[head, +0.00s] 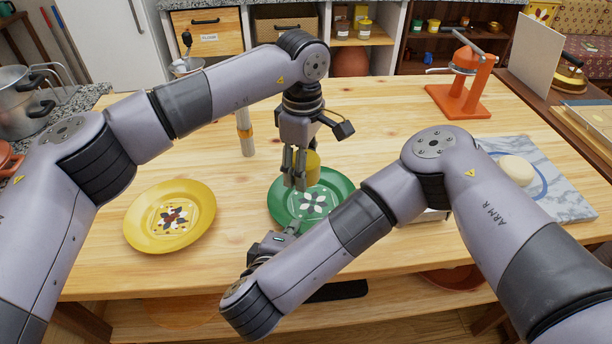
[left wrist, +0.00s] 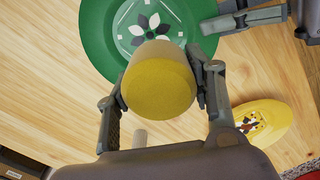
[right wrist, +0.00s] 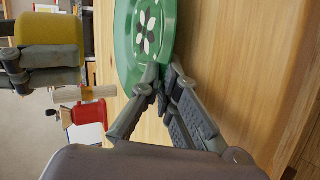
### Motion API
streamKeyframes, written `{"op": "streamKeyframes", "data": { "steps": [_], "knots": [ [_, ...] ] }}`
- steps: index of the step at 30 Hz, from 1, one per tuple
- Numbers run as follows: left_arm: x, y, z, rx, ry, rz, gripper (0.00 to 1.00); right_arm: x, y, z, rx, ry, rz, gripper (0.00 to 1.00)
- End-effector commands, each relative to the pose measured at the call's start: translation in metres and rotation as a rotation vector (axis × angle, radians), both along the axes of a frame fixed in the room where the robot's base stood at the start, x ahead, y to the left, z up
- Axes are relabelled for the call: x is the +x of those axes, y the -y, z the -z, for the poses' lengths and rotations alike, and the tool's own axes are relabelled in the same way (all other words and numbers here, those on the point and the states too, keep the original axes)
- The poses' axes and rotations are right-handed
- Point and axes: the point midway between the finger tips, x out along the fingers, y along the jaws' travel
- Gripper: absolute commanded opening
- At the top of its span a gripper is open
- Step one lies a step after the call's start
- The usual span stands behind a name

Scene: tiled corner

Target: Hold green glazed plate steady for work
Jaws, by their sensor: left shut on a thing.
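The green glazed plate (head: 325,199), with a white and dark petal motif, lies on the wooden table. It also shows in the left wrist view (left wrist: 97,35) and the right wrist view (right wrist: 128,40). My left gripper (head: 300,182) is shut on a yellow cylindrical thing (head: 313,168) and holds it over the plate's far left part. The thing's round yellow face (left wrist: 158,88) fills the middle of the left wrist view. My right gripper (right wrist: 160,85) has its fingertips closed together at the plate's near rim. In the head view my right forearm partly hides this contact.
A yellow plate (head: 197,226) with a dark motif lies left of the green one. An orange stand (head: 466,95) is at the back right. A blue-grey board (head: 565,190) bearing a pale round lump (head: 516,171) lies at right. Bare table (head: 380,110) shows behind.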

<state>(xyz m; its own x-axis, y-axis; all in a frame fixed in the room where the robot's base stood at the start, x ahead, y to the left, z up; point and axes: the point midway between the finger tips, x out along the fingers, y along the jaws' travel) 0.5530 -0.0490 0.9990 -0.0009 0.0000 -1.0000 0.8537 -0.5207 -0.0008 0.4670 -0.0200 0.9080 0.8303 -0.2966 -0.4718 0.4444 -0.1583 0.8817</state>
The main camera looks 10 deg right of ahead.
Motion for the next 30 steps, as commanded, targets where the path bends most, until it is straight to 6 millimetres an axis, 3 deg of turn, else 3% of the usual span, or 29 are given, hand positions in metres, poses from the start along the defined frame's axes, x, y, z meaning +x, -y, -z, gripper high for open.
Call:
{"op": "streamKeyframes", "data": {
  "steps": [13, 30],
  "knots": [
    [-0.0001, 0.0001, 0.0003, 0.000, 0.000, 0.000, 0.27, -0.0002, -0.0002, 0.0003, 0.000, -0.001, 0.000, 0.28],
    [0.0000, 0.0000, 0.0002, 0.000, 0.000, 0.000, 0.27, -0.0082, -0.0073, -0.0052, 0.004, -0.002, -0.013, 0.28]
  ]
}}
